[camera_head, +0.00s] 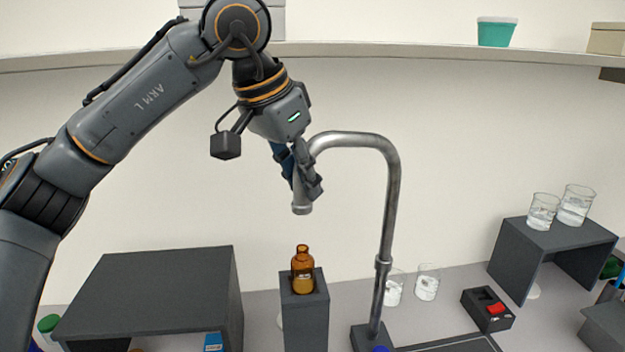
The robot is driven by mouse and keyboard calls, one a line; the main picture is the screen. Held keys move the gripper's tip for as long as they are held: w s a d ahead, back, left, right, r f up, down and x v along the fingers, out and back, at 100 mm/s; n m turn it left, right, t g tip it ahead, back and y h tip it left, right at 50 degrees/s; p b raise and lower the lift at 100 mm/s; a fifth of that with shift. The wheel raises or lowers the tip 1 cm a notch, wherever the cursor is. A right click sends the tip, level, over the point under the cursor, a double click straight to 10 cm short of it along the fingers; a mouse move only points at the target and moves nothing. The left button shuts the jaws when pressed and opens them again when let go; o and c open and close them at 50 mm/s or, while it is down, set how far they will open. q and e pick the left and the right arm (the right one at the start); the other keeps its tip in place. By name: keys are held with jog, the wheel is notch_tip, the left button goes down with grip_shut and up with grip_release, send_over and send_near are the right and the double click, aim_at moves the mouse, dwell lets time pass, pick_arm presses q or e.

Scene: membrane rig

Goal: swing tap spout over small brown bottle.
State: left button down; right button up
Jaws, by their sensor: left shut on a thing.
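The tap (388,200) is a tall grey metal pipe that rises from a dark base and bends over to the left. Its spout (301,208) hangs down at the left end of the bend. My left gripper (307,180) is shut on the spout near its lower end. The small brown bottle (302,275) stands upright on a narrow dark pedestal (305,320). In the picture the spout tip is straight above the bottle, with a clear gap between them. The depth between them is hard to judge. My right gripper is not in view.
A dark bench-top stand (150,285) is at the left. Two beakers (426,283) stand behind the tap. A dark box with a red switch (494,309) lies to the right. More beakers (575,206) stand on a dark riser (553,242). A shelf (400,51) runs above.

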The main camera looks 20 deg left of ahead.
pick_arm(q)
jog(key=shift+a+r, duration=0.1)
dwell(0.3)
jog(key=shift+w, duration=0.1)
jog(key=c, duration=1.5)
grip_release()
jog(key=o, duration=0.4)
jog(key=shift+c, duration=0.2)
jog(key=shift+w+a, duration=0.1)
jog(key=shift+w, duration=0.05)
jog(key=shift+s+r, duration=0.2)
jog(key=shift+r, duration=0.1)
jog(key=v, duration=1.1)
jog(key=shift+a, duration=0.2)
jog(key=shift+w, duration=0.1)
